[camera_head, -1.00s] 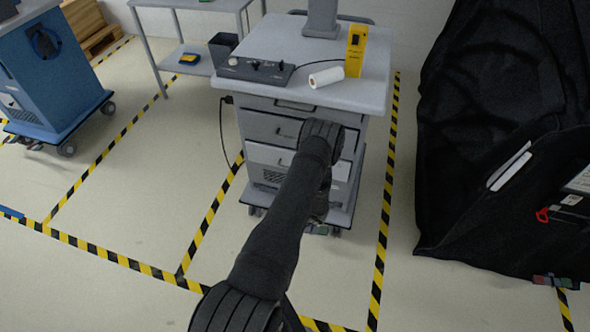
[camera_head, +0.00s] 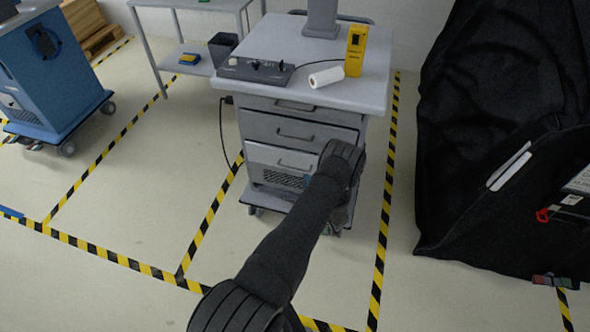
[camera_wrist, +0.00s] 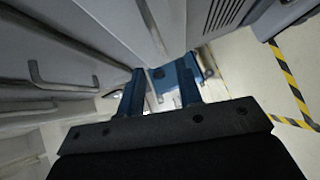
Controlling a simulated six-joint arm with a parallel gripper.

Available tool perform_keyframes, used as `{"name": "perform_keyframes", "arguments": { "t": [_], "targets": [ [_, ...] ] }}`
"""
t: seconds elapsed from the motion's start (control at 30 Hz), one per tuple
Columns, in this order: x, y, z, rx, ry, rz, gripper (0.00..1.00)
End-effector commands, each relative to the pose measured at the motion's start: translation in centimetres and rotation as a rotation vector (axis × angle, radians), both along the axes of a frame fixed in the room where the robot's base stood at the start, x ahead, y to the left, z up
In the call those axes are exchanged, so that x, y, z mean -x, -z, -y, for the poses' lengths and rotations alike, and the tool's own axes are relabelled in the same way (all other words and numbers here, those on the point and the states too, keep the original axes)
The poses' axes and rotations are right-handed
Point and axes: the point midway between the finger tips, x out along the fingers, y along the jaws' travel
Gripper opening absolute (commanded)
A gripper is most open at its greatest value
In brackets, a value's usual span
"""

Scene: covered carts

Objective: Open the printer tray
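The grey cart (camera_head: 350,88) has a stack of shut drawers with bar handles. The lowest is a white drawer front (camera_head: 262,153) with a handle (camera_head: 296,165), just above a vent grille; no label shows which one is the printer tray. My gripper is mostly hidden behind my forearm in the head view, near the right end of the white drawer. In the wrist view my gripper (camera_wrist: 159,88) has two blue fingers spread apart with nothing held.
On the cart top are a control box (camera_head: 255,69), a white roll (camera_head: 326,77) and a yellow device (camera_head: 355,50). A black-covered cart (camera_head: 480,140) stands at the right and a blue cart (camera_head: 55,80) at the left. Taped floor (camera_head: 130,210) between is clear.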

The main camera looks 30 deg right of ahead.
Motion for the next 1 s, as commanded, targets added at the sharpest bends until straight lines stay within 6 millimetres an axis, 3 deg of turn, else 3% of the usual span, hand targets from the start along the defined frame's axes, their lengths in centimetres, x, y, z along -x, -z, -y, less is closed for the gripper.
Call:
{"name": "perform_keyframes", "arguments": {
  "t": [0.3,0.5,0.9,0.93,1.0],
  "targets": [
    [-6.9,0.9,-0.2,0.002,-0.002,0.0,0.32],
    [-9.4,1.3,-0.2,0.001,-0.001,-0.001,0.32],
    [-10.3,1.4,-0.1,-0.001,0.001,-0.001,0.32],
    [-10.3,1.4,-0.1,-0.001,0.001,-0.001,0.3],
    [-10.3,1.4,-0.1,-0.001,0.001,-0.001,0.17]
  ]
}}
